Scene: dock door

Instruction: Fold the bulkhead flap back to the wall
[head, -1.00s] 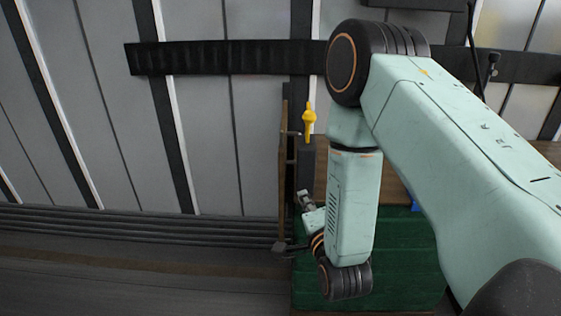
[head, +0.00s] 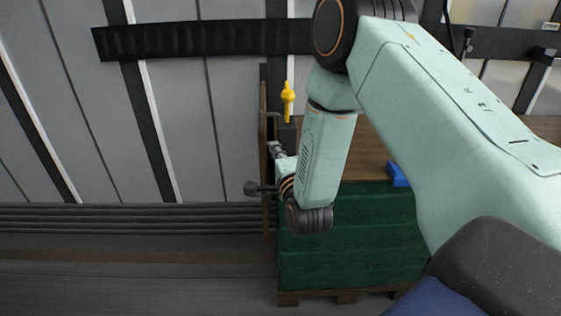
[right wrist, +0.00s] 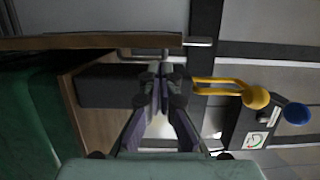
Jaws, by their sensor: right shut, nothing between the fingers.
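The flap looks to be the thin brown board (head: 264,150), seen nearly edge-on and standing out from the wall; in the right wrist view it crosses the top left (right wrist: 90,41). A metal loop handle (right wrist: 150,53) is on its lower side there. A yellow catch (head: 288,102) sits on the wall post just right of the board; it also shows in the right wrist view (right wrist: 225,88). My right gripper (head: 274,149) is shut and empty, close to the board's right face; its fingertips (right wrist: 160,72) appear close to the loop; contact is unclear. My left gripper is out of view.
A green stack (head: 345,245) on a pallet stands right of the board, with a brown wooden surface (head: 372,150) behind and a blue item (head: 398,174). A black wall rail (head: 200,42) runs across. Floor left of the board is clear.

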